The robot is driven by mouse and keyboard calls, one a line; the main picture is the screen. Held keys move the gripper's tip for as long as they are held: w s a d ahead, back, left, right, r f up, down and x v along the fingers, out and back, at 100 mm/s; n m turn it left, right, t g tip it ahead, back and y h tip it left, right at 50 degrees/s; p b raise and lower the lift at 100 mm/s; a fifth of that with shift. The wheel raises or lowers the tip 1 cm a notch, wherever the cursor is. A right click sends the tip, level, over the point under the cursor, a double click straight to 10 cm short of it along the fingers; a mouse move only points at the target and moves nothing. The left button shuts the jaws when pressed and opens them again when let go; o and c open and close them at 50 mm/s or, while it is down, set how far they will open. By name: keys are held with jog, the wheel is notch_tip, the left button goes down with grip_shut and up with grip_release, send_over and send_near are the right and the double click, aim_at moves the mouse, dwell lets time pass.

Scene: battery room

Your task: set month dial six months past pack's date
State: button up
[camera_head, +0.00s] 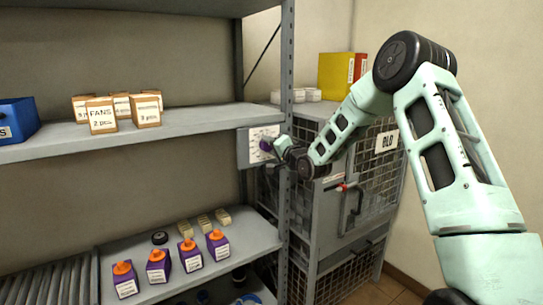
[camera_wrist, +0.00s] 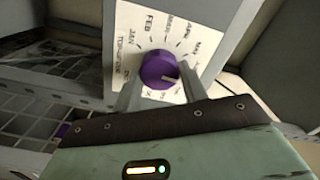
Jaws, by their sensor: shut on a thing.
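The month dial is a purple knob (camera_wrist: 158,68) on a white card (camera_wrist: 125,20) printed with month names. JAN, FEB, MAR, APR and MAY can be made out; the lower names are hidden or unclear. The knob's white mark points to the lower right in the wrist view. My gripper (camera_wrist: 160,88) is shut on the knob, one finger on each side. In the head view my gripper (camera_head: 270,146) reaches the card on the shelf post. Several purple packs with orange tops, one of them here (camera_head: 190,256), stand on the lower shelf; their labels are too small to read.
Fan boxes (camera_head: 102,116) and a blue bin (camera_head: 17,120) stand on the upper shelf (camera_head: 200,122). Small tan blocks (camera_head: 204,221) and a black ring (camera_head: 160,238) lie behind the packs. A mesh cabinet (camera_head: 325,225) with a sign reading OLD (camera_head: 386,142) stands right of the post.

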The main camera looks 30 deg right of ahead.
jog(key=n+b, duration=0.4)
jog(key=n, duration=0.1)
jog(key=n+b, duration=0.2)
jog(key=shift+a+f, duration=0.15)
jog(key=shift+f, duration=0.15)
jog(key=n+b, duration=0.7)
jog(key=shift+n, duration=0.3)
jog(key=n+b, duration=0.5)
jog(key=shift+f, duration=0.1)
jog(key=shift+n+b, duration=1.65)
jog(key=shift+n, duration=0.75)
jog(key=shift+r, duration=0.2)
jog(key=o, duration=1)
jog(key=shift+c, duration=0.2)
jog(key=shift+r, duration=0.1)
